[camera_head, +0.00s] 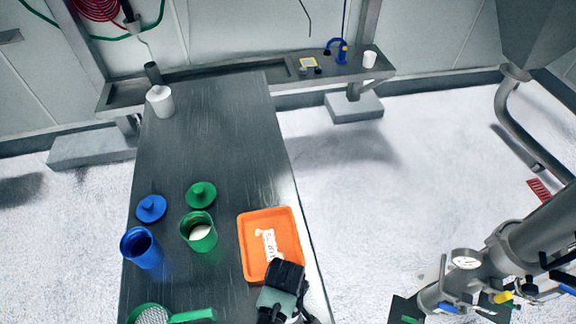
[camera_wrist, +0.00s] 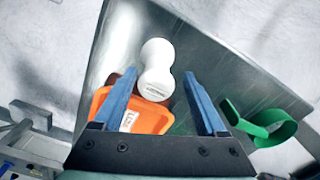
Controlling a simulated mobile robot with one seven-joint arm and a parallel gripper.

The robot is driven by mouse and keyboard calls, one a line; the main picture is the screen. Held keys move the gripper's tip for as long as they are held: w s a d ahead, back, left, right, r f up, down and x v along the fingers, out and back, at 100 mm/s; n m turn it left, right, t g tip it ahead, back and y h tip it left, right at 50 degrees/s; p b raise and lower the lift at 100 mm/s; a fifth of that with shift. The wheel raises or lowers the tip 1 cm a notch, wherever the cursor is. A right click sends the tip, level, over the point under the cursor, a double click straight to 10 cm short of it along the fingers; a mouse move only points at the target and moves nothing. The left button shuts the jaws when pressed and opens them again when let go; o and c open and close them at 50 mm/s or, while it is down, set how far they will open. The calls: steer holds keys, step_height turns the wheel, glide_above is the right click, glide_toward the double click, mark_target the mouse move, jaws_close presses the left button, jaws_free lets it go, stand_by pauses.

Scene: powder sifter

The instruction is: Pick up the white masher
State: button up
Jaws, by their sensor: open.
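The white masher (camera_wrist: 157,68) shows in the wrist view as a pale, waisted body with small dark print on it. Its lower end overlaps the orange tray (camera_wrist: 103,97). In the head view a small white piece with print, which looks like the masher (camera_head: 268,246), is inside the orange tray (camera_head: 247,262). My gripper (camera_wrist: 160,92) is open, with its two blue fingers on either side of the masher in the picture. I see no contact, and the depth gap is unclear. In the head view my dark gripper (camera_head: 281,285) is over the tray's near edge.
A green-handled sieve (camera_head: 152,314), a green jar (camera_head: 199,236), a blue jar (camera_head: 140,250), a green lid (camera_head: 201,194) and a blue lid (camera_head: 151,208) are left of the tray. A white cup (camera_head: 160,103) stands at the far end. The middle of the table (camera_head: 215,140) is clear.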

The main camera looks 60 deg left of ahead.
steer(key=shift+w+f+b, duration=0.2)
steer(key=shift+f+b, duration=2.6)
steer(key=shift+b, duration=0.3)
steer(key=shift+r, duration=0.1)
jaws_close()
